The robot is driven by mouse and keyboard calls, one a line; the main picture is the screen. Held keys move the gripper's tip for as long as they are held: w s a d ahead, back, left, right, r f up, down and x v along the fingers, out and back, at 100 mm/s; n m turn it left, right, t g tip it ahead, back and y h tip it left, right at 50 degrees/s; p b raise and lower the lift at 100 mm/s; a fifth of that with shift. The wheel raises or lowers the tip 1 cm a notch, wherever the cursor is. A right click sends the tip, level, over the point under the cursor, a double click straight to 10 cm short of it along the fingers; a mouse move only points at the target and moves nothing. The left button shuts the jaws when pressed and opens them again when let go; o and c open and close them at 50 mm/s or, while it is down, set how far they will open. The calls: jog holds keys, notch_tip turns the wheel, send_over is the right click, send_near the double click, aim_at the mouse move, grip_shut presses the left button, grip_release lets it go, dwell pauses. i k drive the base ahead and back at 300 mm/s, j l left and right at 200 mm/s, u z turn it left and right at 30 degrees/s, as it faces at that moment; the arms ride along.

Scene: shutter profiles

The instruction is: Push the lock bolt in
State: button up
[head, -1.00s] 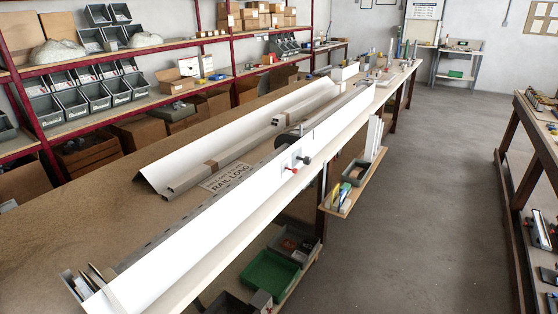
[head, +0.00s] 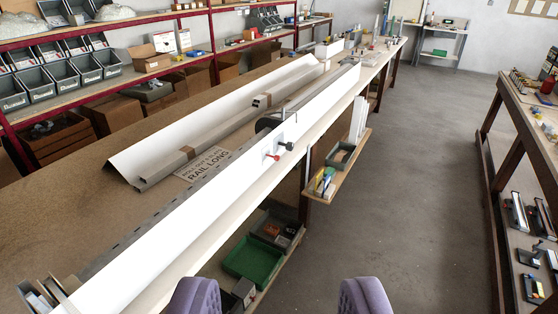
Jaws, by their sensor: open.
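A long white profile (head: 190,220) runs along the workbench, its white face towards the aisle. On that face, about midway, is a small lock fitting with a black knob (head: 287,146) and a red-tipped piece (head: 273,157). Which part is the bolt is too small to tell. A dark round part (head: 266,124) shows behind the profile's top edge there. My gripper (head: 280,296) is open and empty at the bottom edge, its two purple fingers wide apart. It is well short of the fitting and touches nothing visible.
Other white and grey profiles (head: 235,115) lie on the bench beside a "RAIL LONG" label (head: 203,164). A small side shelf (head: 335,175) juts into the aisle below the fitting. A green tray (head: 253,262) stands lower down. The aisle floor (head: 415,180) is clear; another bench (head: 490,165) stands right.

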aim_at(277, 158)
jog(key=i+z, duration=0.1)
jog(key=i, duration=0.8)
jog(key=i+z, duration=0.1)
jog(key=i, duration=0.85)
jog(key=i+j+z, duration=0.15)
jog(key=i, duration=0.75)
